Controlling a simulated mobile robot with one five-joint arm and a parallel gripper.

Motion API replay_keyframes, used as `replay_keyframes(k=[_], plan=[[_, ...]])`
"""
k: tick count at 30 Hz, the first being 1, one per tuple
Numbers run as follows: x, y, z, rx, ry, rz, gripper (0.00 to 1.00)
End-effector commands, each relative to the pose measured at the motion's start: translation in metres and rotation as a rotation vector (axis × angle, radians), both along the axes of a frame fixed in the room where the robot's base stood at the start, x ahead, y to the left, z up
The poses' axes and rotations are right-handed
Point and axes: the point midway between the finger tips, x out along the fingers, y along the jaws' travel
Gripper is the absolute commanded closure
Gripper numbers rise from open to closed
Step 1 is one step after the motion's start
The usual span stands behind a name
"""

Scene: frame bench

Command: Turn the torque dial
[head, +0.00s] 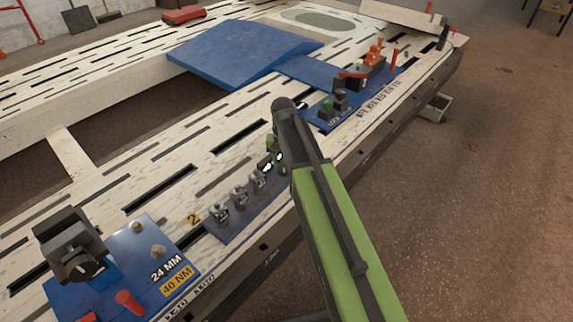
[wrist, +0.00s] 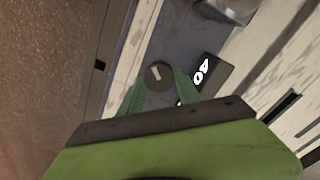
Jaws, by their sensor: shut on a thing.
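The torque dial (wrist: 157,74) is a small round dark knob with a pale mark line, seen from above in the wrist view. My gripper (wrist: 159,85) has its two green fingers closed on either side of the knob. A dark block with a lit white "40" (wrist: 201,72) stands just right of the dial. In the head view my gripper (head: 270,158) is low over the front edge of the white bench, and my forearm hides most of the dial's place. White lit marks show beside the fingers there.
The white slotted bench (head: 165,150) runs diagonally. Several grey clamps (head: 239,196) stand in a row left of my gripper. A blue plate marked 24 MM and 40 NM (head: 140,250) lies front left. A blue panel with levers (head: 345,95) is beyond. The blue ramp (head: 240,55) lies further back.

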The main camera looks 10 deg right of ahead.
Motion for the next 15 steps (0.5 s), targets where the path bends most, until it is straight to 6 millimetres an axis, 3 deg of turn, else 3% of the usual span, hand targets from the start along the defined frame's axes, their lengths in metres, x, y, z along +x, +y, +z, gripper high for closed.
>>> replay_keyframes(k=[1,2,6,15], plan=[[-0.0011,0.0037,-0.0002,0.007,0.003,0.003,1.00],[-0.0011,0.0037,-0.0002,0.007,0.003,0.003,0.58],[-0.0009,0.0027,-0.0002,0.006,0.003,0.003,0.40],[-0.0004,0.0012,0.0004,0.002,0.001,0.002,0.39]])
